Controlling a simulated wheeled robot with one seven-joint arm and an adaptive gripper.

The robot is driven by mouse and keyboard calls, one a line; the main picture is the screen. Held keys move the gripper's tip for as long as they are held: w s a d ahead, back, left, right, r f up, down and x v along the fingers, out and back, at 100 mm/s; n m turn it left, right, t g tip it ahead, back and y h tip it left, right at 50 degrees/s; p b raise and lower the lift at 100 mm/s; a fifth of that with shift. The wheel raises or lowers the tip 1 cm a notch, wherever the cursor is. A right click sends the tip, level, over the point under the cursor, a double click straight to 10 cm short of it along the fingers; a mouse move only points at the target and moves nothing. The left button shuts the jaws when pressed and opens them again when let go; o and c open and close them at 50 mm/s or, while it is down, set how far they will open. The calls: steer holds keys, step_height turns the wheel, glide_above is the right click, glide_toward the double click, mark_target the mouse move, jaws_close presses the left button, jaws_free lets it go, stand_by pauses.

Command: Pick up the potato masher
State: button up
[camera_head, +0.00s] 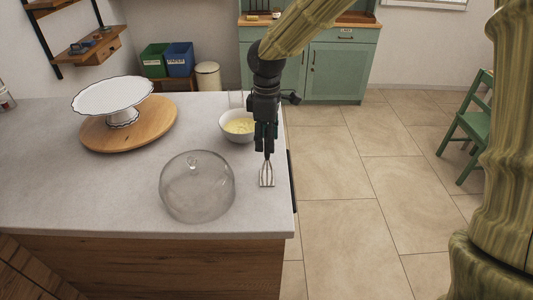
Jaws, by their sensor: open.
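The potato masher (266,176) shows as a metal, pronged head with thin wires near the right edge of the grey counter. My gripper (265,146) is black, points down and is directly above the masher's visible part. Its jaws are open. The masher's upper part is hidden behind or between the fingers. I cannot tell whether the fingers touch it.
A white bowl (228,135) with pale yellow food stands just left of my gripper. A glass dome (197,190) stands at the front left of it. A white cake stand (112,96) sits on a round wooden board (160,125). The counter (90,200) is clear at front left.

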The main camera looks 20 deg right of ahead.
mark_target(267, 156)
steer(key=shift+s+d+f, duration=0.1)
steer(key=shift+s+f, duration=0.2)
steer(key=shift+s, duration=0.15)
steer(key=shift+s+f, duration=0.1)
steer(key=shift+f, duration=0.25)
steer(key=shift+w+f, duration=0.5)
steer(key=shift+f, duration=0.2)
steer(key=shift+s+r, duration=0.2)
steer(key=shift+s, duration=0.1)
steer(key=shift+c, duration=0.8)
steer(key=shift+w+f, duration=0.1)
steer(key=shift+w, duration=0.05)
jaws_close()
